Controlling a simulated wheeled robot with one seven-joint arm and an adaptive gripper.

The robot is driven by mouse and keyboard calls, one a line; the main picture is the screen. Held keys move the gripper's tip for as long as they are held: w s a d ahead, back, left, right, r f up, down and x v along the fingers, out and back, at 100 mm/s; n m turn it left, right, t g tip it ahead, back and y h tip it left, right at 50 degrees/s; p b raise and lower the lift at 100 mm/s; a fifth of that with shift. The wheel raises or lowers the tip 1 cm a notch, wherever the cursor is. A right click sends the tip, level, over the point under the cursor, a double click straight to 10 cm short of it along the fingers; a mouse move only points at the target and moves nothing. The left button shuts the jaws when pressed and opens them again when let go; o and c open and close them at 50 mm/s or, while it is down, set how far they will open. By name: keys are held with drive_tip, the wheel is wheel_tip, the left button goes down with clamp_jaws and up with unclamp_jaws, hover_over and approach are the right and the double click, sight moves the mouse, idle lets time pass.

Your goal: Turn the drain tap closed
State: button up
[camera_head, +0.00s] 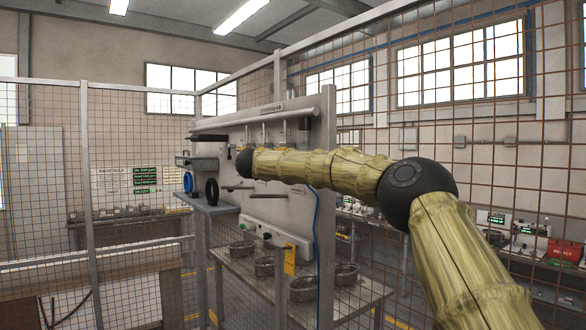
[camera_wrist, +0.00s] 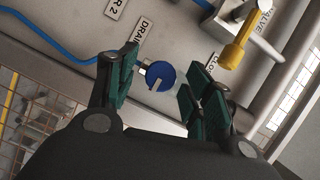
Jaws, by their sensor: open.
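The drain tap (camera_wrist: 160,75) is a round blue knob with a pale slot or pointer mark, on a grey panel in the wrist view. A "DRAIN" label (camera_wrist: 127,45) is beside it, partly covered by a finger, and part of a "CLO…" label shows past the right finger. My gripper (camera_wrist: 157,82) is open, with one green-padded finger on each side of the knob. A gap shows between the knob and each finger; I cannot tell the depth. In the head view my arm reaches to the panel, and I cannot make out the gripper or the tap.
A yellow-handled valve (camera_wrist: 235,50) is close to the right finger. A blue hose (camera_wrist: 45,38) runs at upper left. In the head view, a shelf (camera_head: 205,203) and a lower bench with round metal dishes (camera_head: 310,289) stand by the panel (camera_head: 265,205). Mesh fencing surrounds the area.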

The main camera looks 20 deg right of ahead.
drive_tip(key=v, duration=1.2)
drive_tip(key=shift+w, duration=0.1)
